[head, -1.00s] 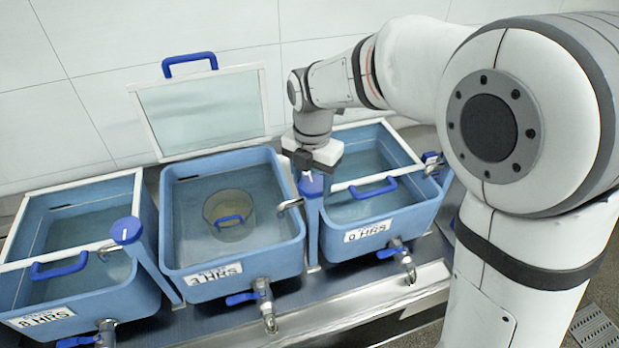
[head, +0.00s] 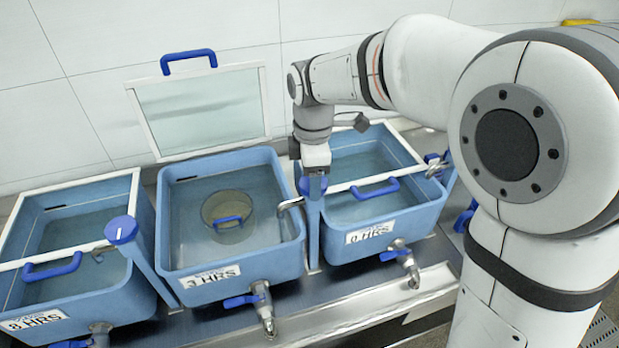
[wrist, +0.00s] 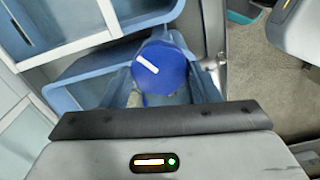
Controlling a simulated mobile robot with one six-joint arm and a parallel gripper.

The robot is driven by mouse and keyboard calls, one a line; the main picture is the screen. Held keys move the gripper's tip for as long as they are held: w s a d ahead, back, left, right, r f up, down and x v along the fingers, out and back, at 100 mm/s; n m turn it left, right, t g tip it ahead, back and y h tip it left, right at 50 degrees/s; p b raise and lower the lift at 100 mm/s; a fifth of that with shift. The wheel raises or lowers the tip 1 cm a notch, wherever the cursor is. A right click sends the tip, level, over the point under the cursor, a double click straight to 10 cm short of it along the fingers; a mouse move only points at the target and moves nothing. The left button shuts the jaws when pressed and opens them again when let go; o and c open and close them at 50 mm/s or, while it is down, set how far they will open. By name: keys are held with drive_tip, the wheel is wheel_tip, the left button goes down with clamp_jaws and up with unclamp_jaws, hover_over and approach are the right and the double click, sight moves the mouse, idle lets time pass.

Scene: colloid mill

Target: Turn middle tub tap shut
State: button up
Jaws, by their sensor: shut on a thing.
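The middle tub (head: 172,225), labelled 3 HRS, stands with its lid up and a round basket (head: 228,215) in its water. A blue post at its right carries a metal spout (head: 291,203) over this tub and a blue tap knob (head: 313,187) on top. My gripper (head: 315,180) points down and is shut on this knob; its fingers are mostly hidden in the head view. In the wrist view the knob (wrist: 160,68) sits between the fingers, its white mark slanting from upper left to lower right.
A left tub (head: 140,295) and a right tub (head: 440,205) with blue-handled frames stand close on either side. Another knob (head: 122,230) tops the post at the left. Blue-levered drain valves (head: 262,300) stick out in front. The raised lid (head: 205,112) stands behind.

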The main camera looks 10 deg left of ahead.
drive_tip(key=m, duration=0.3)
drive_tip(key=m+b, duration=0.1)
drive_tip(key=m, duration=0.2)
drive_tip(key=shift+d+f, duration=0.1)
drive_tip(key=shift+f, duration=0.1)
drive_tip(key=m, duration=0.6)
drive_tip(key=shift+m+b, duration=0.3)
drive_tip(key=shift+m, duration=0.1)
drive_tip(key=m, duration=1.2)
drive_tip(key=shift+b, duration=0.4)
drive_tip(key=o, duration=0.8)
drive_tip(key=shift+s+r, duration=0.1)
drive_tip(key=shift+s, duration=0.05)
drive_tip(key=shift+o, duration=0.9)
